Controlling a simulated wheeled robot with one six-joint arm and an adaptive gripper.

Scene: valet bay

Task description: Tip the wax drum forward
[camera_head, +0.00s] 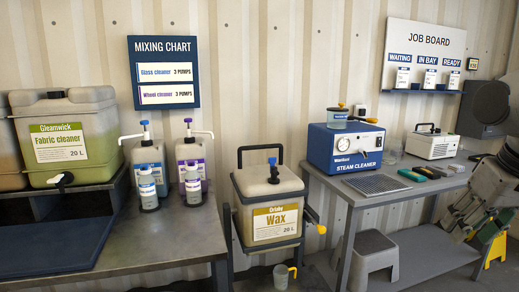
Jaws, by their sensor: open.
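The wax drum (272,190) is a beige square container with a gold and white "Wax 20 L" label, a dark cap with a blue knob on top and a black handle bar behind. It sits upright in a dark cradle (241,242) between the two tables. A yellow-tipped lever (321,229) sticks out at the cradle's right side. A small grey cup (281,276) with a yellow handle is below the drum's front.
The left bench (170,240) holds a fabric cleaner drum (70,138) and pump bottles. The right table (400,190) holds a blue steam cleaner (345,148), with a grey step stool (370,258) below.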

